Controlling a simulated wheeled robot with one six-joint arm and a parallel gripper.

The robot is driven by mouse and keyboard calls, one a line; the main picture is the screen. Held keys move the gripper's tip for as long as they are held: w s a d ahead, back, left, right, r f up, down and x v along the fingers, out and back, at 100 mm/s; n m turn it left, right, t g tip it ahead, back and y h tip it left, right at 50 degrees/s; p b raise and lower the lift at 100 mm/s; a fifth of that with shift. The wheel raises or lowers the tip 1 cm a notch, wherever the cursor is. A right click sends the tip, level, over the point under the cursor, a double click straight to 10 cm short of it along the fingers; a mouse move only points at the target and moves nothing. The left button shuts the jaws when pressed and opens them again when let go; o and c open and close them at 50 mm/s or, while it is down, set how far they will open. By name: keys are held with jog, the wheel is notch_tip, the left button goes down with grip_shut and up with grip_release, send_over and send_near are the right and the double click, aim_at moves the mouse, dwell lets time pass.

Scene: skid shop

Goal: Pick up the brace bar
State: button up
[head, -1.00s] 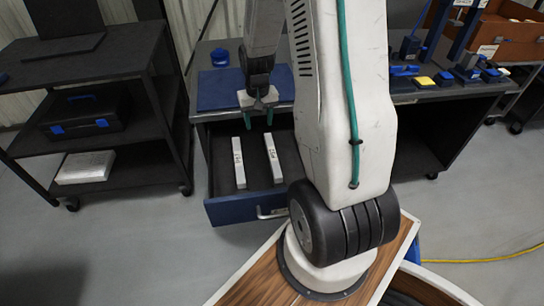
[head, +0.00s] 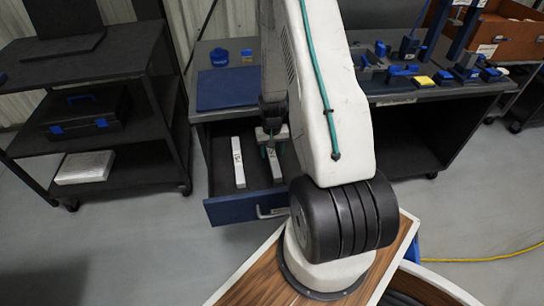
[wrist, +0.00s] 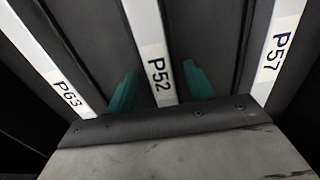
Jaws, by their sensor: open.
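Three pale bars lie side by side in the wrist view: one labelled P63 (wrist: 38,52) at left, P52 (wrist: 147,28) in the middle, and P57 (wrist: 284,22) at right. No label names the brace bar. My gripper (wrist: 160,88) is open, with one teal finger on each side of P52; I cannot tell whether they touch it. In the head view my gripper (head: 271,146) is down in the open blue-fronted drawer (head: 231,210), over a bar (head: 278,172). Another bar (head: 238,163) lies to its left. My arm hides the drawer's right part.
A dark shelf cart (head: 90,67) with a black case (head: 85,112) stands at left. The workbench top (head: 430,93) carries a blue mat (head: 222,90) and several small blue items. The drawer's walls and front edge surround the bars closely.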

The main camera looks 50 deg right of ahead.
aim_at(272, 153)
jog(key=shift+f, duration=0.2)
jog(key=c, duration=1.1)
jog(key=shift+c, duration=0.2)
jog(key=shift+r, duration=0.15)
jog(key=shift+r, duration=0.2)
notch_tip(272, 153, up, 3)
jog(key=shift+f, duration=0.1)
jog(key=s+d, duration=0.3)
jog(key=d, duration=0.2)
jog(key=s+d, duration=0.4)
jog(key=d, duration=0.1)
jog(key=s+d, duration=0.3)
jog(key=d, duration=0.1)
jog(key=shift+s+d, duration=0.2)
jog(key=shift+d, duration=0.2)
